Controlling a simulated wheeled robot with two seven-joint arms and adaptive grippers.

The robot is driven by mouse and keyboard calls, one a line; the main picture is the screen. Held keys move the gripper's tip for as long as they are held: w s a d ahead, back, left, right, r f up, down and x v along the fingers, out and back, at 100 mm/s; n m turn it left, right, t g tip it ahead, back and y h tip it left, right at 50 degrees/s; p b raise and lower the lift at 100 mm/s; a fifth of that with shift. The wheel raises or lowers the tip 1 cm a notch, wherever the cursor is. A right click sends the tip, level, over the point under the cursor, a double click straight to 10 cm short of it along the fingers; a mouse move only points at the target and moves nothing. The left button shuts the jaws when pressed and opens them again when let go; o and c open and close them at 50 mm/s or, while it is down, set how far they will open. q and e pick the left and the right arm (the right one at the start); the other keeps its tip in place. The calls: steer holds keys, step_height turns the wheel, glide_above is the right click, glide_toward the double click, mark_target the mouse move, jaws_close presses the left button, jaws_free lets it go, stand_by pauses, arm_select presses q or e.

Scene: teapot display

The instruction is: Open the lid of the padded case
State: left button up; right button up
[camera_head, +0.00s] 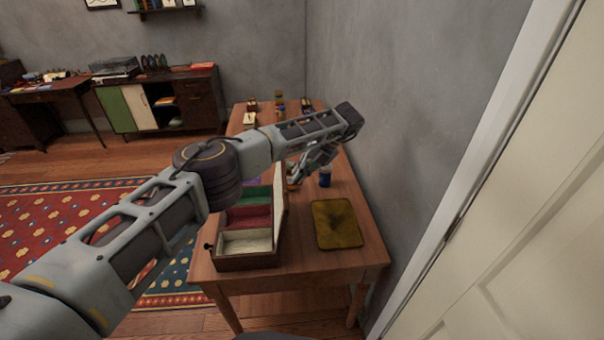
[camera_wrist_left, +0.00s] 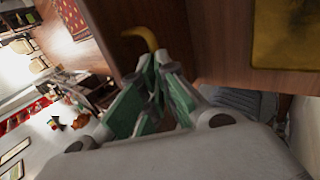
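The padded case (camera_head: 248,262) stands on the wooden table, with its lined compartments in cream, red and green exposed. Its lid (camera_head: 280,208) stands up along the right side, cream lining facing the compartments. My left gripper (camera_head: 297,177) is beside the lid's far end, partly hidden by my forearm. In the left wrist view my green-padded fingers (camera_wrist_left: 158,64) come close together at the tips, against a curved yellow piece (camera_wrist_left: 143,36). I cannot tell whether they hold it. My right gripper is not in view.
A gold mat (camera_head: 337,224) lies on the table (camera_head: 300,257) right of the case. A blue container (camera_head: 325,176) stands near the gripper. Small items stand at the table's far end. The grey wall (camera_head: 420,120) borders the right side.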

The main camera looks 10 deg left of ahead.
arm_select(q)
steer(key=o, duration=0.5)
steer(key=shift+x, duration=1.1)
steer(key=shift+c, duration=0.2)
steer(key=shift+o, duration=0.4)
steer(key=shift+f, duration=0.15)
steer(key=shift+s, duration=0.1)
steer(key=shift+w+d, duration=0.2)
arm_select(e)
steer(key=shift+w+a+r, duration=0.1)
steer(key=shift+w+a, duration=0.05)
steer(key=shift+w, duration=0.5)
arm_select(q)
steer(key=v, duration=0.7)
steer(key=shift+r, duration=0.3)
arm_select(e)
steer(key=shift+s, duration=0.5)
arm_select(q)
steer(key=shift+w+d, duration=0.1)
steer(key=shift+w, duration=0.05)
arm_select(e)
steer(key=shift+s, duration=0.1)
